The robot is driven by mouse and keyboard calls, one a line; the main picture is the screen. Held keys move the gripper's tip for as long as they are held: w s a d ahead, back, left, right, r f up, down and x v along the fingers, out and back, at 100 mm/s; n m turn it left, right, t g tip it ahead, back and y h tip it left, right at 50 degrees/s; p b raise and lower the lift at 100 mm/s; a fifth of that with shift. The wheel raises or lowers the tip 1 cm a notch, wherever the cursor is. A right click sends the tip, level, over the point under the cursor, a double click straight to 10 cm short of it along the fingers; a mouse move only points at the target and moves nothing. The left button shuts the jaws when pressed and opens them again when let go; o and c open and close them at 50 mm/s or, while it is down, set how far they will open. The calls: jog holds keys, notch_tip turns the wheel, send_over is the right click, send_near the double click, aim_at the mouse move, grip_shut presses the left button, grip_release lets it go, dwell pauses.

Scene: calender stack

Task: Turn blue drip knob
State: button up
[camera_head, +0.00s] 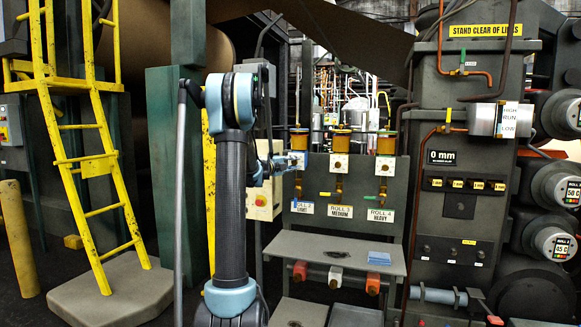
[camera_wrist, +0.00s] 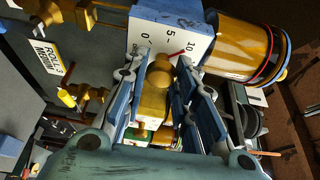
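Three drip oilers hang on the grey panel in the head view. The left one (camera_head: 299,140) has a label with a blue band, ROLL 2 LIGHT (camera_head: 302,207). My gripper (camera_head: 296,162) is at that left oiler and covers part of it. In the wrist view, a brass knob (camera_wrist: 158,78) lies between the two fingers of my gripper (camera_wrist: 160,72). The fingers are spread to either side of it; I cannot tell whether they touch it. Just beyond is a blue-sided block with a white scale face (camera_wrist: 172,38), marked 0, 5 and 10, with a red pointer.
In the wrist view an amber cylinder (camera_wrist: 236,45) lies close right of the fingers. A shelf (camera_head: 330,252) with a blue pad juts out below the panel.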

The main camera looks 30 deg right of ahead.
jog(key=o, duration=0.4)
jog(key=shift+s+f, duration=0.15)
jog(key=v, duration=1.2)
